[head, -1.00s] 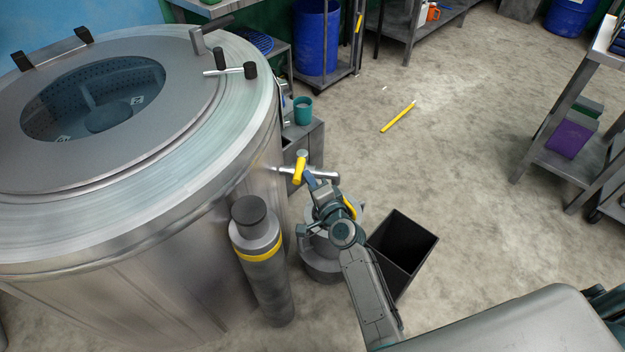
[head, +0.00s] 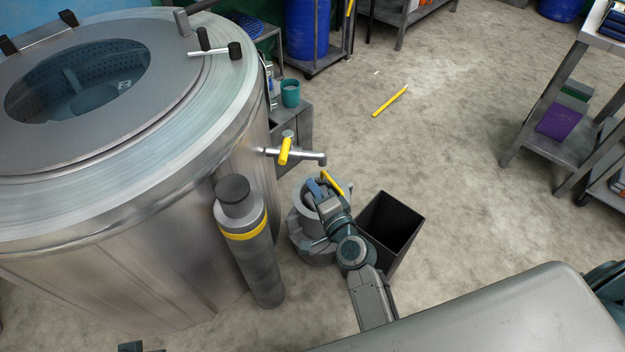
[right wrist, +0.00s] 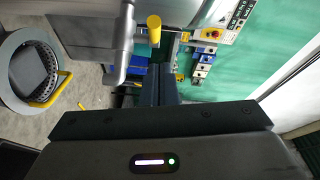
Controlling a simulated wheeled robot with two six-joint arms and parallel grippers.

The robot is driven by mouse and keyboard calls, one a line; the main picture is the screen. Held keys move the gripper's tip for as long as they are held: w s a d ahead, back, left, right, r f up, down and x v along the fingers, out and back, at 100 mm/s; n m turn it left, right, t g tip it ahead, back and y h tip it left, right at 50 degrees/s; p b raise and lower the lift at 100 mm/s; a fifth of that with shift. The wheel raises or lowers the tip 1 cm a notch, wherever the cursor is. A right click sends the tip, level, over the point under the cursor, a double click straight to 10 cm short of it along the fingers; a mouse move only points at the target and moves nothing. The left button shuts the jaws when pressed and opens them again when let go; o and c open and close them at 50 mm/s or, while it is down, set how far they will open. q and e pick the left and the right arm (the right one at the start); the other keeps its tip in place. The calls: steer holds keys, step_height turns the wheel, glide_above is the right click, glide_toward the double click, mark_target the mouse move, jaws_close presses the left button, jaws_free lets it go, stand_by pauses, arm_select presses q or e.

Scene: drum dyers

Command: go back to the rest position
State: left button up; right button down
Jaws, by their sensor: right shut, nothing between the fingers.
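My right gripper (head: 318,188) shows in the head view, small and partly hidden by its own wrist, over a grey round pot (head: 303,240). In the right wrist view its fingers (right wrist: 159,84) are together with nothing between them. The drum's steel tap (head: 300,153) with a yellow handle (head: 284,150) is beyond the gripper, apart from it in the head view. The tap's handle also shows in the right wrist view (right wrist: 154,28). My left gripper cannot be made out in either view.
The large steel drum (head: 190,150) fills the left. A grey cylinder with a yellow band (head: 250,245) stands against it. A black open bin (head: 390,225) stands just right of my right arm. A yellow stick (head: 390,101) lies on the open floor. Shelving (head: 560,110) is at the right.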

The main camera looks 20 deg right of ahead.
steer(key=shift+s, duration=0.1)
stand_by(0.5)
